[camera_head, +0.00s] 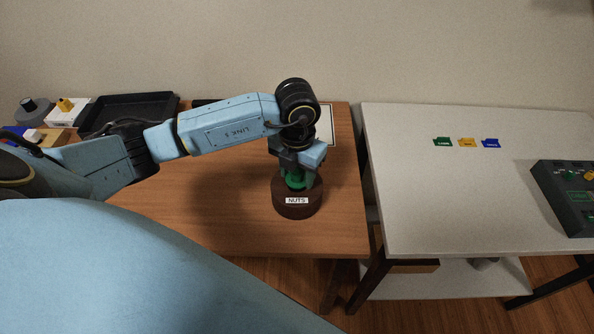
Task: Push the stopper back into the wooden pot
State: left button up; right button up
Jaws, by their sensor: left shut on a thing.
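The wooden pot (297,203) is dark brown, round and labelled "NUTS". It stands upright near the right end of the brown table. The green stopper (295,181) is at the top of the pot, mostly hidden by my left gripper (297,178). My left gripper points down from above and is shut on the stopper. How deep the stopper sits in the pot's mouth cannot be told from this view. My right gripper is not in view.
A black tray (130,113) and small coloured items lie at the table's back left. A white table (465,190) stands to the right across a narrow gap, with three small coloured tags (466,143) and a dark control box (570,196). The brown table's front middle is clear.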

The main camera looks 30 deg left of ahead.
aim_at(297, 170)
pick_arm(q)
jog(key=shift+f+b, duration=0.5)
jog(key=shift+f, duration=0.2)
jog(key=o, duration=1)
jog(key=shift+r, duration=0.1)
notch_tip(297, 170, up, 13)
jog(key=shift+r+p, duration=0.15)
jog(key=shift+p, duration=0.2)
